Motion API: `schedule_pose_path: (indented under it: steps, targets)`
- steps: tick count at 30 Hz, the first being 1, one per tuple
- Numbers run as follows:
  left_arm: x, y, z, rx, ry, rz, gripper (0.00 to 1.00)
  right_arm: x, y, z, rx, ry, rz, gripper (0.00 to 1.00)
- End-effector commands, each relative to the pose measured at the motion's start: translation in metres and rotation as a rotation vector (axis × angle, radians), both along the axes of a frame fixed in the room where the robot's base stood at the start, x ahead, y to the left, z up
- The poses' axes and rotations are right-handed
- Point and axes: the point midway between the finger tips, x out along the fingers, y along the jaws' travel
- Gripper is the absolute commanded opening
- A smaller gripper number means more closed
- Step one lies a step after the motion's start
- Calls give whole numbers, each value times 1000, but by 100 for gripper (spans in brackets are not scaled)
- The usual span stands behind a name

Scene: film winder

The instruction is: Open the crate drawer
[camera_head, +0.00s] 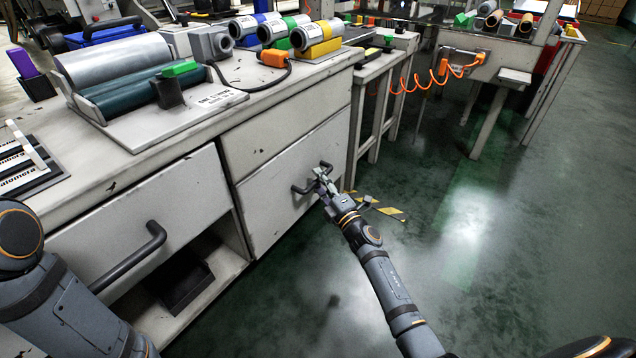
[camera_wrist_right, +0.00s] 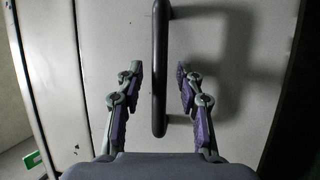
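A grey-white drawer front (camera_head: 290,160) sits low in the workbench and looks shut. It carries a dark bar handle (camera_head: 300,189), which shows upright in the right wrist view (camera_wrist_right: 160,40). My right gripper (camera_head: 320,178) is at this handle. In the right wrist view its two purple-padded fingers (camera_wrist_right: 157,75) are open, one on each side of the bar, with a gap on both sides. A second front (camera_head: 150,210) with a dark handle (camera_head: 133,258) is to the left. My left arm shows at the lower left, but its gripper is out of view.
The bench top holds a roller unit (camera_head: 115,60) and several film rolls (camera_head: 317,37). An open shelf with a black tray (camera_head: 185,285) is below the left front. A side table (camera_head: 378,75) stands beyond. Green floor (camera_head: 480,230) to the right is clear.

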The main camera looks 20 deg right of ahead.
Motion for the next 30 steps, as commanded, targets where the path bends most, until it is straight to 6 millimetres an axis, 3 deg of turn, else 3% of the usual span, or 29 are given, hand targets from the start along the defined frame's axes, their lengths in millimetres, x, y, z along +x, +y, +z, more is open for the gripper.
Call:
schedule_pose_path:
  steps: [10,19,30]
  targets:
    - [-4,1,4,-4,-12,-7,53,7,2,2,0,0,0,37]
    - [-4,1,4,-5,-12,-6,53,6,2,1,0,0,0,0]
    - [-4,1,4,-5,-12,-6,53,6,2,1,0,1,0,0]
